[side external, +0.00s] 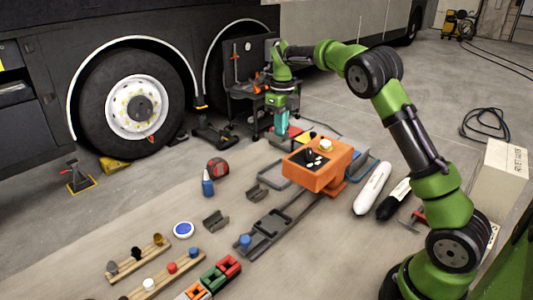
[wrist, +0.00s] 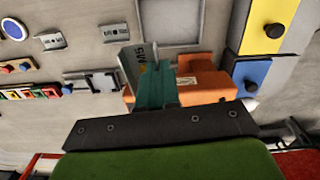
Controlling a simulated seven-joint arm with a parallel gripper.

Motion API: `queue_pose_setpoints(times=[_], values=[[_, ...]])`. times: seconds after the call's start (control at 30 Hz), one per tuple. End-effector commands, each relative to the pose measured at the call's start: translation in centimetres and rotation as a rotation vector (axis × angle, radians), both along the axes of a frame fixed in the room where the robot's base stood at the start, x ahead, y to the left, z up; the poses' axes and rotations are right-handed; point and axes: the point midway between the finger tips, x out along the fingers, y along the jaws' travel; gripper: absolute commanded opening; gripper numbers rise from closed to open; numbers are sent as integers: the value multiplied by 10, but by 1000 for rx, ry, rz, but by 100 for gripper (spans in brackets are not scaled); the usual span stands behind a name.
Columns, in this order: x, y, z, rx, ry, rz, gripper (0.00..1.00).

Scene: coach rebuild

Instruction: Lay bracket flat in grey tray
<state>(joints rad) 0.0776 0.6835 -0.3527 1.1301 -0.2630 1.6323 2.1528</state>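My gripper (side external: 280,128) points down behind the orange box, above the floor in the side view. In the wrist view its teal fingers (wrist: 160,92) close against a grey bracket (wrist: 130,62) with dark lettering. The bracket stands tilted in front of the orange box, and its lower part is hidden by the fingers. In the side view I cannot make it out. The grey tray (wrist: 172,20) is at the top centre of the wrist view and looks empty. Two other grey brackets, one nearer (side external: 215,221) and one farther (side external: 257,193), lie apart on the floor.
The orange box (side external: 318,172) with a white knob stands near the tray. A dark rail (side external: 275,224) lies in front of it. A white cylinder (side external: 373,188) lies to the right. A blue bottle (side external: 207,186) and red tape measure (side external: 217,167) are at left.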

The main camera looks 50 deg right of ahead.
Motion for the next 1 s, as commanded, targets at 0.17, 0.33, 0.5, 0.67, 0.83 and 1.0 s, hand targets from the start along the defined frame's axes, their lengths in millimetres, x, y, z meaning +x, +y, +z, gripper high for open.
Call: queue_pose_setpoints(times=[0.17,0.33,0.5,0.67,0.83,1.0], values=[[16,-17,-10,-1,1,-111,0],[13,-14,-41,2,3,-101,0],[14,-14,-63,1,2,-99,0],[13,-15,-95,2,3,-100,0],[14,-14,-117,0,-1,-98,0],[13,-14,-137,2,2,-99,0]])
